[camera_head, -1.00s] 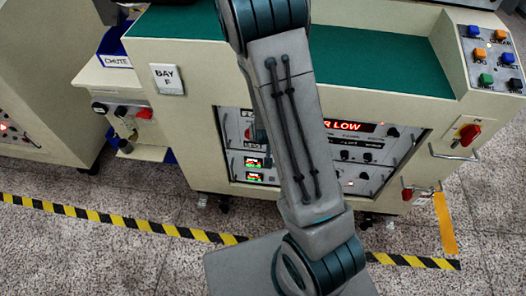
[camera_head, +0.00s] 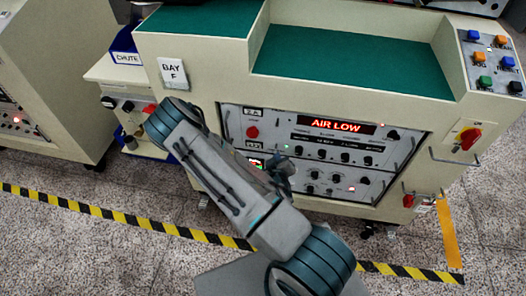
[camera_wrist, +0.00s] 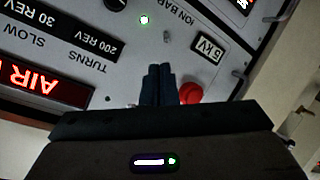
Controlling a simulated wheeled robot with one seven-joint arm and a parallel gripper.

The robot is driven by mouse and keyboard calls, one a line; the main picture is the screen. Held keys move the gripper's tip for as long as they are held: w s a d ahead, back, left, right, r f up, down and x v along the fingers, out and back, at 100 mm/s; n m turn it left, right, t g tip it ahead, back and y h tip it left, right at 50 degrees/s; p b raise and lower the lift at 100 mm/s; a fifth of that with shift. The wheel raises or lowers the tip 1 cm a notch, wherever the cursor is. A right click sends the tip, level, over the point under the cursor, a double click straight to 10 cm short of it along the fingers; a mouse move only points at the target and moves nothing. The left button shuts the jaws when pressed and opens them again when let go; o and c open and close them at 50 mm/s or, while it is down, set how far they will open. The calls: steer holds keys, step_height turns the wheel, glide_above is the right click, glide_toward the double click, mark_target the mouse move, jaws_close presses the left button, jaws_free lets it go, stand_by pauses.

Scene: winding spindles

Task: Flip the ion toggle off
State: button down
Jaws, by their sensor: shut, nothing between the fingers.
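The ion toggle seems to be the small metal lever (camera_wrist: 166,38) under the upside-down ION BAR label in the wrist view, with a lit green lamp (camera_wrist: 144,20) near it. Its tilt is too small to tell. In the head view I cannot make it out; my arm covers part of that area. My gripper (camera_wrist: 158,68) is shut and empty, its fingertips in front of the panel, beside the red button and short of the lever in the picture. The gripper also shows in the head view (camera_head: 283,166), low before the panel's left half.
The red button (camera_wrist: 190,93) and the 5 kV readout (camera_wrist: 207,46) lie close to my fingers. The AIR LOW display (camera_head: 336,125) glows red, with several knobs below it. Metal handles flank the panel. A red rotary switch (camera_head: 468,138) is at the right.

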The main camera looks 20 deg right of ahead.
mark_target(272, 140)
steer(key=shift+s+a+f+n+t+y, duration=0.1)
steer(key=shift+s+a+n+t+y, duration=0.15)
steer(key=shift+n+t, duration=0.2)
steer(key=shift+s+a+f+n+t+y, duration=0.15)
steer(key=shift+s+n+t+y, duration=0.15)
steer(key=shift+n, duration=0.25)
steer(key=shift+w+a, duration=0.15)
steer(key=x, duration=1)
